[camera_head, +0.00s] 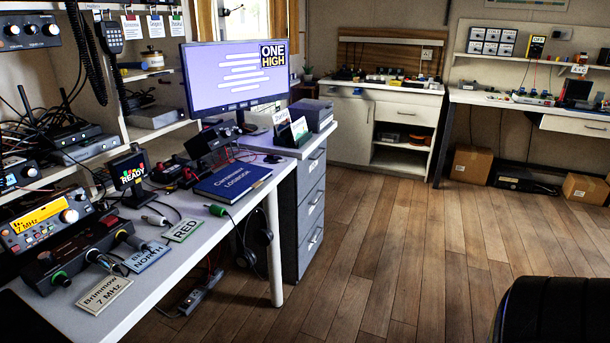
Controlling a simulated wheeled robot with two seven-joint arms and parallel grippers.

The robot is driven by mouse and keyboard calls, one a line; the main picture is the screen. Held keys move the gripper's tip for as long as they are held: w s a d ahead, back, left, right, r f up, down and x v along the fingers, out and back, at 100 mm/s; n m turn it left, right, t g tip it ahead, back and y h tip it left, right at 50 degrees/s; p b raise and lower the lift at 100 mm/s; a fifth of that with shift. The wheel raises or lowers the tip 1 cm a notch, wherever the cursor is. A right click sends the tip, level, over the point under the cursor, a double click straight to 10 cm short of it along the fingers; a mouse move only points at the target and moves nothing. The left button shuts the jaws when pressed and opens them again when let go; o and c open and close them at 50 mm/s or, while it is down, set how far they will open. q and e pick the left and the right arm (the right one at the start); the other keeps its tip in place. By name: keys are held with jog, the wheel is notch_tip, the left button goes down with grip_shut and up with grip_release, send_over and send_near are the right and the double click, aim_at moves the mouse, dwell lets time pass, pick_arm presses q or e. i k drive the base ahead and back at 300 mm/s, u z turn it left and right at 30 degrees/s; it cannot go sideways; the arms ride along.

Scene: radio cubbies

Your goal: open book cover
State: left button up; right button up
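Neither of my grippers shows in the head view.
Plates marked "RED" (183,230) and "NORTH" (147,257) lie in front. A grey drawer cabinet (311,200) adjoins the desk. The wooden floor (400,240) is largely clear.

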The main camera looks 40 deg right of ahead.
aim_at(234, 179)
jog(key=z, duration=0.5)
jog(key=k, duration=1.2)
jog(key=z, duration=0.6)
jog(key=i, duration=1.55)
jog(key=u, duration=0.4)
